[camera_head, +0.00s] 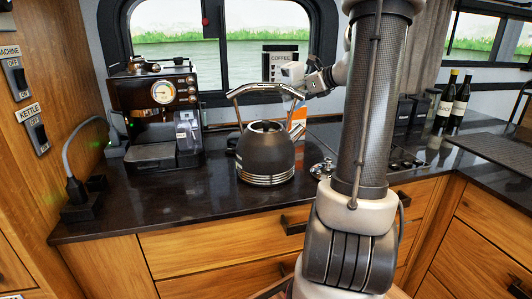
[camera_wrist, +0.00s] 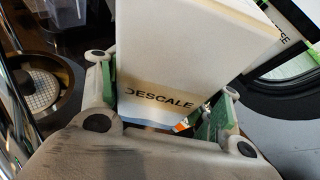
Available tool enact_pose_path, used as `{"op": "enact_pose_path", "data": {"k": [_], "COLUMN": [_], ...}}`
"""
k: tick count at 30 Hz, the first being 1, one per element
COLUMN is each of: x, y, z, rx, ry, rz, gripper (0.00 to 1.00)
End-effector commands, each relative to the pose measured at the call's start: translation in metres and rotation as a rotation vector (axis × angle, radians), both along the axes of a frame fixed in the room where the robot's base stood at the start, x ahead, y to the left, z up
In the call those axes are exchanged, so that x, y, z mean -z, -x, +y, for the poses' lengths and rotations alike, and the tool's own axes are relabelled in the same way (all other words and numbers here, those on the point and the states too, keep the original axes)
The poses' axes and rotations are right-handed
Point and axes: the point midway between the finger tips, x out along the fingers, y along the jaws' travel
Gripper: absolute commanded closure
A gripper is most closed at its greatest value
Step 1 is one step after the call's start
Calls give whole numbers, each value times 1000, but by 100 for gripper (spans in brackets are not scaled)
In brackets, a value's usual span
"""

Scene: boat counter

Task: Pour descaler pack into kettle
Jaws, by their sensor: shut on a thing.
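The dark grey kettle (camera_head: 265,153) stands upright on the counter with its tall metal handle raised and a dark round top. My gripper (camera_head: 311,80) is above and to the right of it, near the right end of the handle. It is shut on the white descaler pack (camera_head: 292,73), which is above the kettle's spout side. In the wrist view the pack (camera_wrist: 185,60), lettered "DESCALE", sits between the green finger pads of my gripper (camera_wrist: 165,100). The pack's far end is out of that view. I cannot tell whether it is open.
A small round metal lid-like piece (camera_head: 322,168) lies right of the kettle. A coffee machine (camera_head: 158,115) stands at left, with a plugged cable (camera_head: 75,185). An orange-and-white item (camera_head: 299,120) is behind the kettle. Two bottles (camera_head: 452,100) stand far right. The front counter edge is clear.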

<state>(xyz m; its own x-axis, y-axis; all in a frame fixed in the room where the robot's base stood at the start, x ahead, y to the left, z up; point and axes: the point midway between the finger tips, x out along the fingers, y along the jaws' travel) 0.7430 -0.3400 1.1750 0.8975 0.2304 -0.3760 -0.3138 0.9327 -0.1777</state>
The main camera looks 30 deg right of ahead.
Motion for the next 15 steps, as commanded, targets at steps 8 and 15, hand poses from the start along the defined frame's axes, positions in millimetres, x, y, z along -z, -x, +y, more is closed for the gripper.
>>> {"op": "enact_pose_path", "data": {"k": [8,15], "x": [0,-6], "y": [0,0], "z": [0,0], "rx": [1,1], "ry": [0,2], "rz": [0,-2], "gripper": [62,62]}}
